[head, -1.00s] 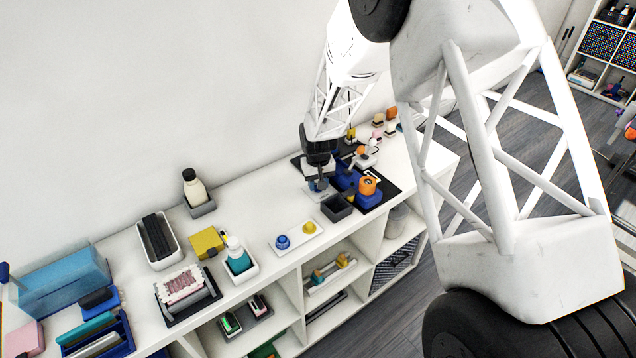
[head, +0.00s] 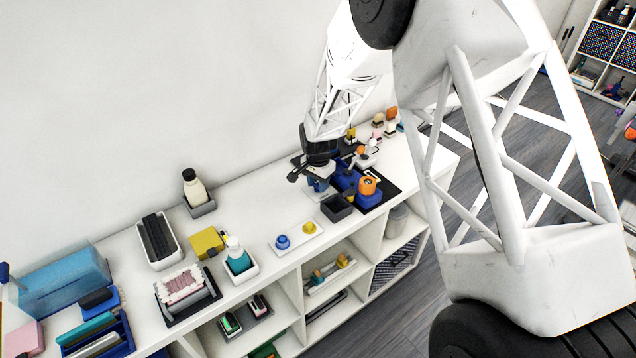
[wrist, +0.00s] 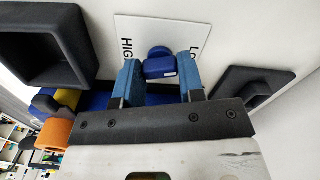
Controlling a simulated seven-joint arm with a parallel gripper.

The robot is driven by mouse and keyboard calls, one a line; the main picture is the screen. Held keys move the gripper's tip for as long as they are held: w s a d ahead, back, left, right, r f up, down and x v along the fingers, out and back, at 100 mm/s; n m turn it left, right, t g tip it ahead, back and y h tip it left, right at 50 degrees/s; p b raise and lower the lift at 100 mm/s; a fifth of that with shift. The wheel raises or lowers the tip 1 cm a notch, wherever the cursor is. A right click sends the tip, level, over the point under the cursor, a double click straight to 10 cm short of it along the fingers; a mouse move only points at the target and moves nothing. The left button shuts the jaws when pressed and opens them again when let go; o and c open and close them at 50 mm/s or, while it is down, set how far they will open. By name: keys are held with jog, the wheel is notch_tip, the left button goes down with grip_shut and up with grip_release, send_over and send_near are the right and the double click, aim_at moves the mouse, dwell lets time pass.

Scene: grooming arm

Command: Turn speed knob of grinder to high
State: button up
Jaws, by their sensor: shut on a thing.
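In the wrist view, the blue speed knob (wrist: 160,68) sits on a white plate (wrist: 125,27) marked HIGH on the left and "LO…" on the right, the rest of that word hidden. My gripper (wrist: 161,76) is shut on the knob, with one blue fingertip on each side. The exact way the knob points is hard to tell. In the head view, my gripper (head: 318,187) is low over the white panel beside the blue grinder (head: 348,181); the knob is hidden there.
A dark open box (head: 336,207) and a blue holder with an orange top (head: 368,187) stand close to my gripper. A white tray (head: 296,237) with blue and yellow knobs lies to the left. The wall is behind.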

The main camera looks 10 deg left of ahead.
jog(key=shift+m, duration=1.6)
jog(key=o, duration=0.9)
jog(key=shift+o, duration=0.2)
jog(key=shift+r, duration=0.1)
jog(key=shift+r, duration=3.85)
jog(key=shift+r, duration=0.1)
